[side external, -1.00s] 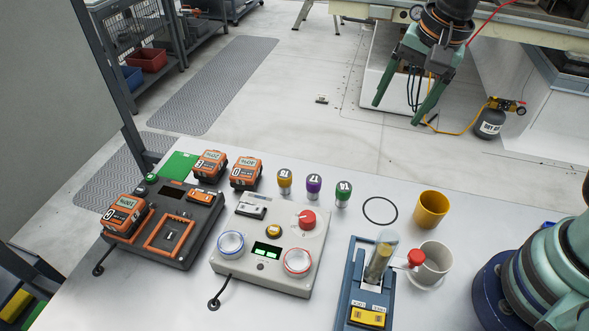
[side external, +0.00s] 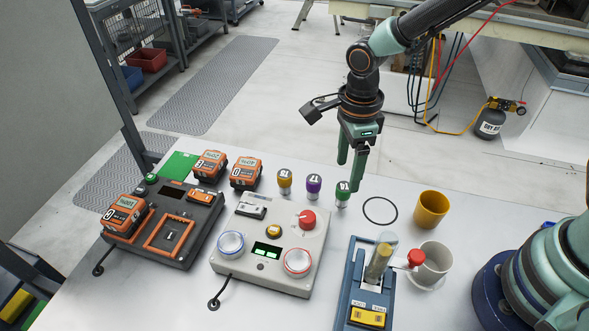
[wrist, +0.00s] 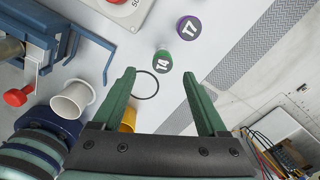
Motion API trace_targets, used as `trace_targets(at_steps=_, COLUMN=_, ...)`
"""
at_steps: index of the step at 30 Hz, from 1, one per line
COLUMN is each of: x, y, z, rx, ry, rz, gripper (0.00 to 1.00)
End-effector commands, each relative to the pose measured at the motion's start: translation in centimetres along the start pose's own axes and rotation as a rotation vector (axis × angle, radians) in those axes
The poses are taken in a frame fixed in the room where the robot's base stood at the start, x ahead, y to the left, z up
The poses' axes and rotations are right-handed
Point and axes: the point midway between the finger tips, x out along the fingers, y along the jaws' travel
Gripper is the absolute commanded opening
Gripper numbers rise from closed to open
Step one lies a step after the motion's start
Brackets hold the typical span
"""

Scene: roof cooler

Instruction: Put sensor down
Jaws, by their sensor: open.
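Nothing in view is labelled as a sensor. Three small capped cylinders stand in a row on the table: a yellow one (side external: 284,182), a purple one marked 17 (side external: 313,187) and a green one marked 14 (side external: 342,194). My gripper (side external: 348,175) is open and empty, pointing down by the green cylinder. In the wrist view my gripper's fingers (wrist: 158,72) are wide apart, with the green cylinder (wrist: 162,61) in line with the gap between their tips. The purple cylinder (wrist: 189,28) lies beyond it. I cannot tell whether a finger touches the green cylinder.
A black ring (side external: 380,210), a yellow cup (side external: 430,209) and a white cup (side external: 436,258) are to the right. A grey control box (side external: 246,258), a dark panel (side external: 190,240) with orange blocks and a blue fixture (side external: 350,285) stand nearer. Table beside the ring is clear.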

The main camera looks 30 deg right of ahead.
Motion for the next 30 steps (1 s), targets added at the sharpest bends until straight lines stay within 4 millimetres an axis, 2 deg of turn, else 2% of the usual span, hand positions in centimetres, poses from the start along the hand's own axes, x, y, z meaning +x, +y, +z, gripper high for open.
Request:
trace_targets(at_steps=3, x=1.3, y=0.0, z=-0.1, rx=0.0, ry=0.002, rz=0.002, gripper=0.76)
trace_targets(at_steps=8, x=2.2, y=-0.1, z=-0.1, rx=0.0, ry=0.001, rz=0.001, gripper=0.76)
trace_targets(at_steps=18, x=6.3, y=-0.4, z=-0.1, rx=-0.001, ry=0.001, rz=0.001, gripper=0.76)
trace_targets(at_steps=28, x=6.9, y=-0.4, z=-0.1, rx=-0.001, ry=-0.001, rz=-0.001, gripper=0.76)
trace_targets(at_steps=29, x=6.9, y=-0.4, z=-0.1, rx=-0.001, ry=-0.001, rz=-0.001, gripper=0.68)
trace_targets(at_steps=30, x=6.9, y=-0.4, z=-0.1, rx=-0.001, ry=-0.001, rz=-0.001, gripper=0.53)
